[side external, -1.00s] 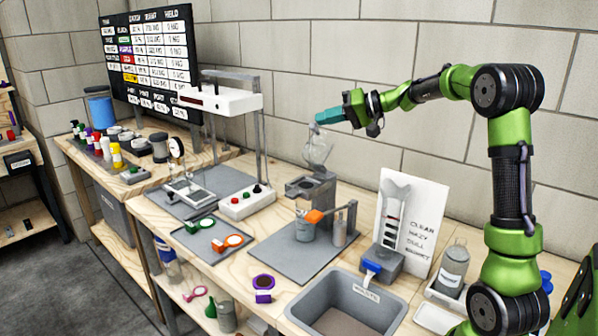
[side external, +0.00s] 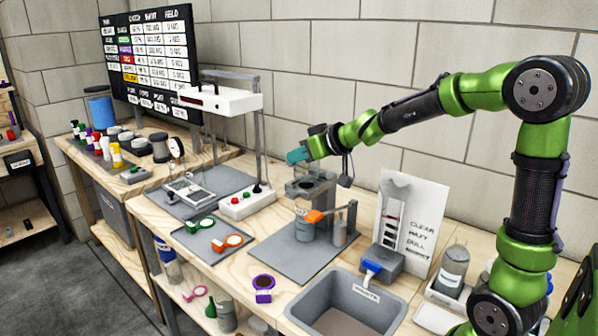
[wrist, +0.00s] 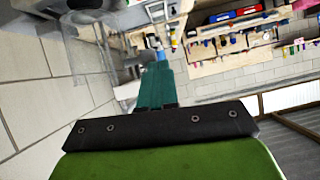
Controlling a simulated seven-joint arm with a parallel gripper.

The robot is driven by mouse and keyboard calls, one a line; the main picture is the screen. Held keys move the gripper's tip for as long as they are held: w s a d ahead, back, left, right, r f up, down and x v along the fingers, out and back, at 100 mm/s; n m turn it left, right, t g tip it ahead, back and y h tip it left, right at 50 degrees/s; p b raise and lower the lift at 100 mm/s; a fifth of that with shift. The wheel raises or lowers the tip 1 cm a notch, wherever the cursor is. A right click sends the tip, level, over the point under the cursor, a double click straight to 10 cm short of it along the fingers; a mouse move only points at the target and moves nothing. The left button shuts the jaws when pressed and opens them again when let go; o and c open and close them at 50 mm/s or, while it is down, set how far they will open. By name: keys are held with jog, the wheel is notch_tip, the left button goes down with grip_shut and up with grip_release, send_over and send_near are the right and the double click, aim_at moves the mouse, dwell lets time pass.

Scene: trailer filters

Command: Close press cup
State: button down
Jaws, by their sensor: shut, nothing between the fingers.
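The press (side external: 318,197), a grey stand with an opening at its top, stands on a dark mat in the middle of the bench. A clear vessel (side external: 304,231) sits under it, beside an orange handle (side external: 314,216). My gripper (side external: 297,156), with teal fingers, is just above the press top, shut and empty. Its shut fingers also show in the wrist view (wrist: 157,68).
A grey sink bin (side external: 345,300) is in front of the press. A tray (side external: 214,238) with green and orange ring tools lies to its left. A white-topped frame (side external: 222,101) stands behind left. A white card (side external: 408,225) and a grey bottle (side external: 453,270) are at right.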

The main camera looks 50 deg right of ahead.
jog(key=shift+a+f, duration=0.35)
jog(key=shift+f, duration=0.1)
dwell(0.4)
jog(key=w+a+r+v, duration=0.1)
jog(key=r+v, duration=0.1)
jog(key=v, duration=1.1)
jog(key=s+a+f+m+g+y, duration=0.1)
jog(key=s+a+f+m+g, duration=0.2)
jog(key=s+a+f, duration=0.7)
jog(key=s+a+g, duration=0.1)
jog(key=s, duration=0.3)
jog(key=shift+a+m+g, duration=0.3)
jog(key=shift+a+g, duration=0.1)
